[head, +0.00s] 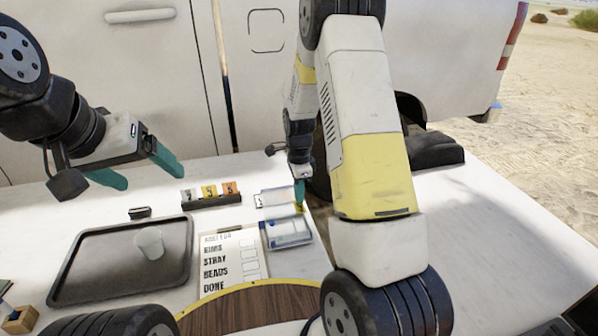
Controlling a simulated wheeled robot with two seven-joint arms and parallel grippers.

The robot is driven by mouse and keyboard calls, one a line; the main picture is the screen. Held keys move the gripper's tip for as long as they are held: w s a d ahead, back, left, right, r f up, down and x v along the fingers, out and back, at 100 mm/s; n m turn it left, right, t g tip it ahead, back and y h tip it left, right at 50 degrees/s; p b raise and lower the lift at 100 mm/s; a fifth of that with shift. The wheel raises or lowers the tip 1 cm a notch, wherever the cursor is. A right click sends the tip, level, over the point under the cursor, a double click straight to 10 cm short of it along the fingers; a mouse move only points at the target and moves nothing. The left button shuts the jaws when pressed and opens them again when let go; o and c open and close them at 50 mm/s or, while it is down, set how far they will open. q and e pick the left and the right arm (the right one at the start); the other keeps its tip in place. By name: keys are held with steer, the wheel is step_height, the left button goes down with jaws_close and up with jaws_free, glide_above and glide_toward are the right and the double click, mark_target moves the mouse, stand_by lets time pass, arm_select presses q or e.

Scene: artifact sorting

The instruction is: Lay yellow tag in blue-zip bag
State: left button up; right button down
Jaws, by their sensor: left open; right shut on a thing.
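My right gripper (300,192) is over the right side of the bags, fingers pointing down and shut. A small yellow piece, which looks like the yellow tag (300,208), shows at its fingertips; most of it is hidden. The blue-zip bag (288,233) lies flat on the table just in front of and below the fingertips. I cannot tell whether the tag touches the bag. My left gripper (142,172) is open and empty, raised above the table at the left.
Another clear bag (272,199) lies behind the blue-zip bag. A dark rack (212,202) holds grey, yellow and orange cards. A dark tray (90,262) with a whitish cup (149,243) is at left. A printed checklist (233,262) lies beside the bag. The right table area is clear.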

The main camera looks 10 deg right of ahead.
mark_target(300, 205)
steer(key=shift+s+d+f, duration=0.1)
steer(key=shift+s, duration=0.1)
steer(key=shift+f, duration=4.35)
steer(key=c, duration=1.9)
jaws_free()
steer(key=shift+r, duration=0.15)
steer(key=shift+r, duration=1.95)
